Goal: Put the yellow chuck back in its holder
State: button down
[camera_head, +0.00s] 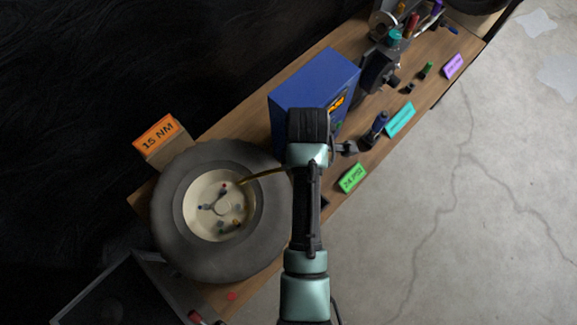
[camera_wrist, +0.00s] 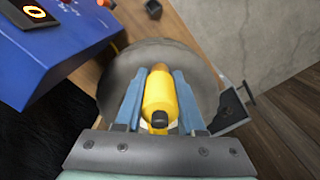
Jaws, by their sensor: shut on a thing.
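The yellow chuck (camera_wrist: 158,95) sits between the two blue fingers of my gripper (camera_wrist: 161,73) in the wrist view, and the gripper is shut on it. Its dark end faces the camera. In the head view my own arm hides the chuck and the fingers. A yellow hose (camera_head: 263,176) runs from over the wheel to behind my arm. A grey bracket-like part (camera_wrist: 236,108) shows right of the fingers; I cannot tell whether it is the holder. A grey rounded surface (camera_wrist: 118,75) lies behind the chuck.
A blue box (camera_head: 315,82) with an orange display stands beside my arm on the wooden bench (camera_head: 250,97). A large tyre (camera_head: 172,235) lies to the left, near an orange "15 NM" sign (camera_head: 157,134). A green sign (camera_head: 352,178) stands at the bench's front edge. Open concrete floor is right.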

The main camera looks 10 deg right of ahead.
jog(key=w+d, duration=0.1)
jog(key=d, duration=0.8)
jog(key=shift+w+b, duration=0.3)
jog(key=shift+d, duration=0.1)
notch_tip(320, 180, down, 25)
jog(key=b, duration=1.7)
dwell(0.5)
